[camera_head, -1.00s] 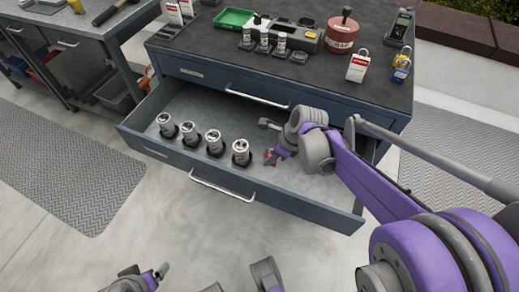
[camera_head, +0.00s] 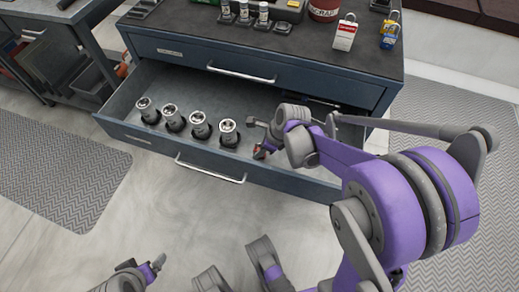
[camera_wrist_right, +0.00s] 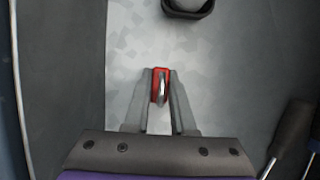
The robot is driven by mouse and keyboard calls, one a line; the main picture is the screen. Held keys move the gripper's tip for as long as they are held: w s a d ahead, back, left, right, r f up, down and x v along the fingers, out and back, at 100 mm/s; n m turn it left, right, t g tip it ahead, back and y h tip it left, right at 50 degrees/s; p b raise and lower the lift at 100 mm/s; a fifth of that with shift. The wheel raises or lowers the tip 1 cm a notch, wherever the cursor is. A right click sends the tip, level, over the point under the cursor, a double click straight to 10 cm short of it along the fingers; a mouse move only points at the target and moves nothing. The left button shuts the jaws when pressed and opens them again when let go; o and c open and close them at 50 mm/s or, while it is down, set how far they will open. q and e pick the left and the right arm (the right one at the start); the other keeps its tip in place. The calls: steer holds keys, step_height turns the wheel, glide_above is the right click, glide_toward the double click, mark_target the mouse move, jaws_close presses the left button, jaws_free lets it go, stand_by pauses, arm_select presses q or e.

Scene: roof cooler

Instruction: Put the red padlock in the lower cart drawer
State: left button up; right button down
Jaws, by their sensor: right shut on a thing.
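The red padlock (camera_wrist_right: 161,75) is held between the two fingers of my right gripper (camera_wrist_right: 160,90), with its metal shackle toward the camera. In the head view only a bit of the red padlock (camera_head: 259,153) shows below my right gripper (camera_head: 262,142), which is over the lower cart drawer. The lower drawer (camera_head: 150,137) is pulled open. I cannot tell whether the padlock touches its floor. My left gripper (camera_head: 154,266) shows partly at the bottom edge of the head view, away from the drawer; its jaw state is unclear.
Several silver cylinders in black holders (camera_head: 174,118) stand in a row in the drawer's left and middle. Dark-handled tools (camera_wrist_right: 292,138) lie at the right in the wrist view. The upper drawer (camera_head: 240,66) is shut.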

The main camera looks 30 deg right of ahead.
steer(key=c, duration=0.8)
jaws_free()
steer(key=shift+o, duration=0.2)
steer(key=shift+s+r, duration=0.1)
steer(key=shift+r, duration=0.25)
steer(key=p+v, duration=0.4)
steer(key=v, duration=0.7)
steer(key=shift+r, duration=0.2)
steer(key=shift+d, duration=0.1)
